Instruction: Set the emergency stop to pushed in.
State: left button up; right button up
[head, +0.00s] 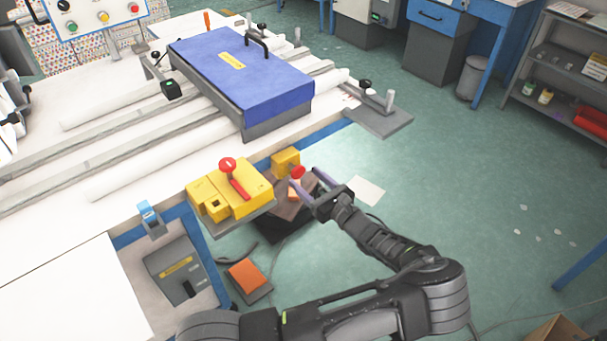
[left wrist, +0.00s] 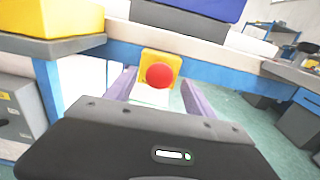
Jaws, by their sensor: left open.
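The emergency stop is a yellow box (head: 285,161) with a round red button (head: 298,172), mounted at the table's edge just right of the larger yellow machine block. In the left wrist view the yellow box (left wrist: 163,58) and the red button (left wrist: 159,76) face me, near the middle. My left gripper (head: 304,178) is open and empty, its purple fingers pointing toward the button. In the left wrist view the fingers stand to either side of the button, a little below it. I cannot tell whether they touch it or how far in the button is. My right gripper is not in view.
A yellow block with a red lever (head: 230,190) stands close left of the stop. A blue box (head: 240,75) lies on the white table (head: 110,150). An orange pedal (head: 247,274) is on the floor below. The floor to the right is mostly clear.

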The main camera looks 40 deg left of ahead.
pick_arm(q)
jog(key=shift+x, duration=1.15)
jog(key=shift+c, duration=0.2)
grip_shut()
